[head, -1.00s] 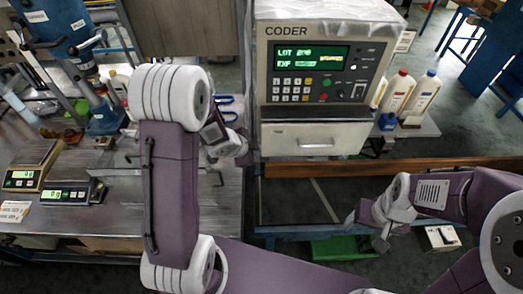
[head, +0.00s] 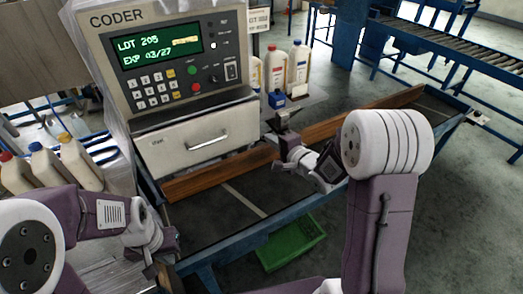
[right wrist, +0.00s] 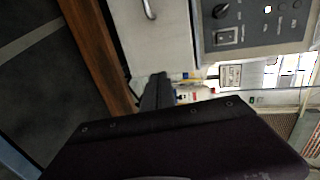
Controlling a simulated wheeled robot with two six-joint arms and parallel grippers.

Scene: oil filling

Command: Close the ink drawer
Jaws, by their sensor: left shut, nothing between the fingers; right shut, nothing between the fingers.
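The ink drawer (head: 190,142) is the pale front with a metal handle at the bottom of the grey coder (head: 175,60). Its front stands a little forward of the panel above; I cannot tell how far it is out. Its edge and handle also show at the top of the right wrist view (right wrist: 160,35). My right gripper (head: 281,120) is shut and empty, to the right of the drawer and apart from it in the head view. Its dark fingers show in the right wrist view (right wrist: 156,90). My left gripper (head: 165,272) is shut and empty, low at the left, below the drawer.
A wooden rail (head: 225,175) edges the conveyor (head: 235,205) below the drawer. White bottles (head: 299,65) and a small blue-capped bottle (head: 277,100) stand right of the coder. More bottles (head: 80,160) stand at the left. A green crate (head: 290,243) lies on the floor.

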